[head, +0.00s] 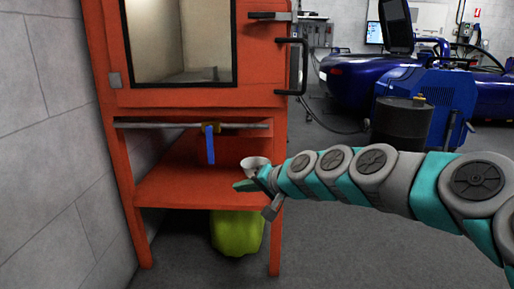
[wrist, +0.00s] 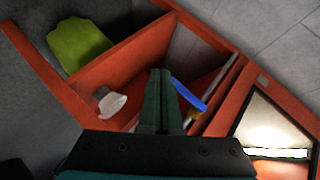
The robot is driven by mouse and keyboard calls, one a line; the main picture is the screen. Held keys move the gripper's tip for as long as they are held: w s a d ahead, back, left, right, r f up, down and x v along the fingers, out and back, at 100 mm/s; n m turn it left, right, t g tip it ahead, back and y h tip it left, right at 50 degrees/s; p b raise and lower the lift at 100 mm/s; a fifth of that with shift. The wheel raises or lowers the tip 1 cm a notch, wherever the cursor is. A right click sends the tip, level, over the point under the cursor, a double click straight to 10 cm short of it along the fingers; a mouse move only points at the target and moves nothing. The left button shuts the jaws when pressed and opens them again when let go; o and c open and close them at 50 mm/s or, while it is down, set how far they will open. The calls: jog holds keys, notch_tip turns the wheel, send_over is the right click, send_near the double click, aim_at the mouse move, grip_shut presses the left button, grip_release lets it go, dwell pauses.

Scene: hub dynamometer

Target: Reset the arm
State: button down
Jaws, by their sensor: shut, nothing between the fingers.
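My arm reaches in from the right in the head view, with my gripper (head: 243,185) in front of the orange cabinet's open shelf (head: 175,188). In the wrist view my gripper (wrist: 161,72) has its two green fingers together, with nothing between them. A small white cup (head: 256,162) shows just behind the gripper in the head view, partly hidden by it. In the wrist view the white cup (wrist: 112,104) is left of the fingers, apart from them. A blue lever (head: 209,143) hangs down from the pipe, left of my gripper; the wrist view shows the blue lever (wrist: 187,95) right of the fingers.
The orange cabinet (head: 262,65) has a window and a dark door handle (head: 298,66). A metal pipe (head: 160,125) runs across above the shelf. A yellow-green object (head: 237,233) sits on the floor below. A dark barrel (head: 400,122) and blue car (head: 365,78) stand behind my arm.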

jog(key=s+d+f+n+g+h, duration=0.2)
jog(key=s+f, duration=0.1)
jog(key=s, duration=0.6)
jog(key=s+d+f+n+g+h, duration=0.15)
jog(key=s+f, duration=0.25)
jog(key=s, duration=0.4)
jog(key=s+d+f+g+h, duration=0.35)
jog(key=s+d, duration=0.35)
jog(key=s, duration=0.4)
jog(key=s+d+f+g+h, duration=0.25)
jog(key=s+d+f, duration=0.35)
jog(key=s, duration=0.5)
notch_tip(320, 180, up, 14)
jog(key=s+d+p, duration=0.1)
jog(key=d+p, duration=0.1)
jog(key=p, duration=1)
jog(key=shift+s+m+p, duration=0.2)
jog(key=shift+m+p, duration=0.2)
jog(key=shift+m, duration=0.05)
jog(key=shift+d+g, duration=0.1)
jog(key=shift+g, duration=0.15)
